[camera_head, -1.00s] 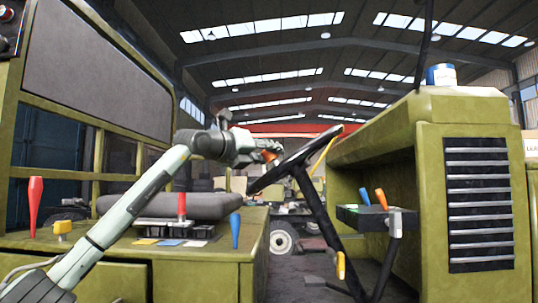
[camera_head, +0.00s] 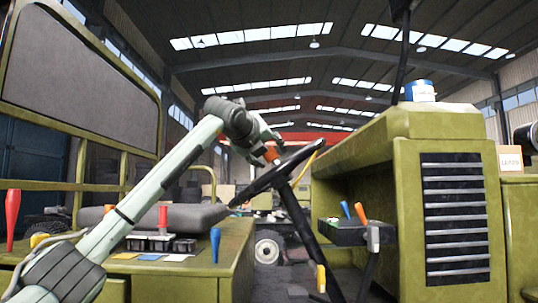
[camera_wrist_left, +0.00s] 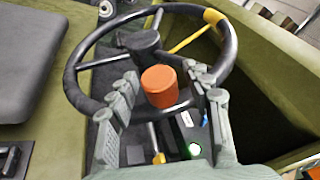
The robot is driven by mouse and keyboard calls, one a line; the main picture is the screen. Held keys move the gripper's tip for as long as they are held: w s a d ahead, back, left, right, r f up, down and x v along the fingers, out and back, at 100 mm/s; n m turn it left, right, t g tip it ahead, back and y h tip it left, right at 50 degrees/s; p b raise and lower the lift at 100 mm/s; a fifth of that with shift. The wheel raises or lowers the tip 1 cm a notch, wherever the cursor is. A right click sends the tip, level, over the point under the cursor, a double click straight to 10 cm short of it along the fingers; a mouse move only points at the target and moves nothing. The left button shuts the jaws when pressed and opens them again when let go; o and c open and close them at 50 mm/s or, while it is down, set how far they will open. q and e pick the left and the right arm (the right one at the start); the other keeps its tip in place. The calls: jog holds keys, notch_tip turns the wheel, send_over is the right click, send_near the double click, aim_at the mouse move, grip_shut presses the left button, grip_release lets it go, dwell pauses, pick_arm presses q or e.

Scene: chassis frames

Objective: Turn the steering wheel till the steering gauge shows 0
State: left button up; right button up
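The black steering wheel (camera_head: 277,177) stands tilted on its column in the middle of the head view. It also fills the upper part of the left wrist view (camera_wrist_left: 228,47). An orange knob (camera_wrist_left: 160,86) shows at its near side, small in the head view (camera_head: 271,154). My left gripper (camera_head: 268,148) is at this knob. In the left wrist view its fingers (camera_wrist_left: 162,78) are spread on both sides of the knob; I cannot tell whether they touch it. The fingers hide part of the near rim. I cannot make out a steering gauge reading. My right gripper is out of view.
A grey seat cushion (camera_head: 165,217) and a console with red and blue levers (camera_head: 215,245) lie left of the wheel. A small box with orange and blue levers (camera_head: 343,232) stands right of it. A large green housing (camera_head: 400,170) bounds the right.

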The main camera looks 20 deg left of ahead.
pick_arm(q)
jog(key=s+a+r, duration=0.1)
jog(key=s+r, duration=0.1)
jog(key=s, duration=0.9)
jog(key=shift+s, duration=0.35)
